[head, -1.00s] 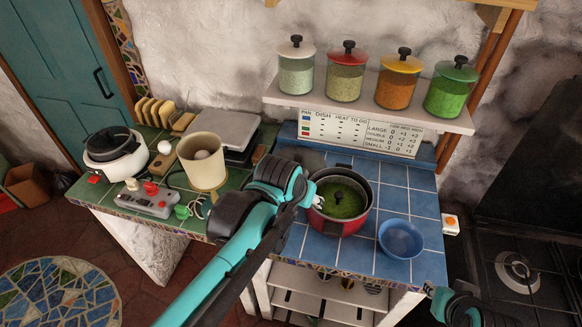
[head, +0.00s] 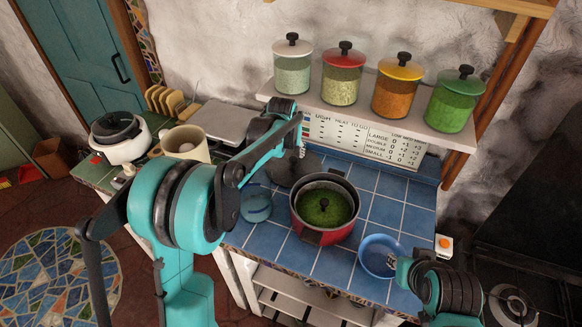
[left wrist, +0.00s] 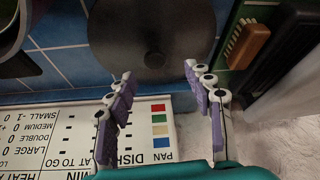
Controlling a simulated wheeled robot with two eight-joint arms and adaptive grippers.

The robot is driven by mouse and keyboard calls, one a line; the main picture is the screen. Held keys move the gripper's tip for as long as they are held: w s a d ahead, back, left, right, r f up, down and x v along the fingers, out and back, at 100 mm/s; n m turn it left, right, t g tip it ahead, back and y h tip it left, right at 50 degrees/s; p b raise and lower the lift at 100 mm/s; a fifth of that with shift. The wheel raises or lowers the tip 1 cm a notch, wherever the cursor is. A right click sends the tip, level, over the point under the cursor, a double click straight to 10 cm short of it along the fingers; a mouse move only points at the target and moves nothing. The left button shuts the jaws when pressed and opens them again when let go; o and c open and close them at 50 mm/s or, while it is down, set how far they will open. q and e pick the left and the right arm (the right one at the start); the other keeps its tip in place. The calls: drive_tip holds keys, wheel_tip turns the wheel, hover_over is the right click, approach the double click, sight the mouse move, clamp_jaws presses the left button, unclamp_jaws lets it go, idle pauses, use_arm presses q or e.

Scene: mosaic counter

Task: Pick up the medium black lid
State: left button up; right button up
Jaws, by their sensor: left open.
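The black lid (head: 284,172) is a dark round disc lying on the blue tiles, left of the red pot, partly hidden by my left gripper in the head view. In the left wrist view the lid (left wrist: 150,25) fills the top middle, with its round knob in the centre. My left gripper (left wrist: 158,72) is open and empty, its fingertips spread at the lid's near edge as seen from the wrist. In the head view my left gripper (head: 300,150) is over the lid's back part. My right arm shows at the lower right; its fingertips cannot be made out.
The red pot (head: 327,234) with green contents and a black knob stands right of the lid. Blue bowls (head: 380,257) sit on the tiles. A shelf (head: 400,121) with several jars and a chart hang behind.

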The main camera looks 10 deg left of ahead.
sight(294, 158)
use_arm(q)
drive_tip(key=x, duration=0.1)
drive_tip(key=b+x, duration=0.1)
drive_tip(key=x, duration=0.1)
drive_tip(key=b+x, duration=0.1)
drive_tip(key=shift+d+f, duration=0.35)
use_arm(e)
wheel_tip(294, 158, down, 2)
drive_tip(key=shift+f, duration=0.1)
use_arm(q)
drive_tip(key=shift+w+f, duration=0.25)
drive_tip(key=shift+f, duration=0.05)
drive_tip(key=shift+r, duration=0.1)
drive_tip(key=c, duration=0.3)
clamp_jaws()
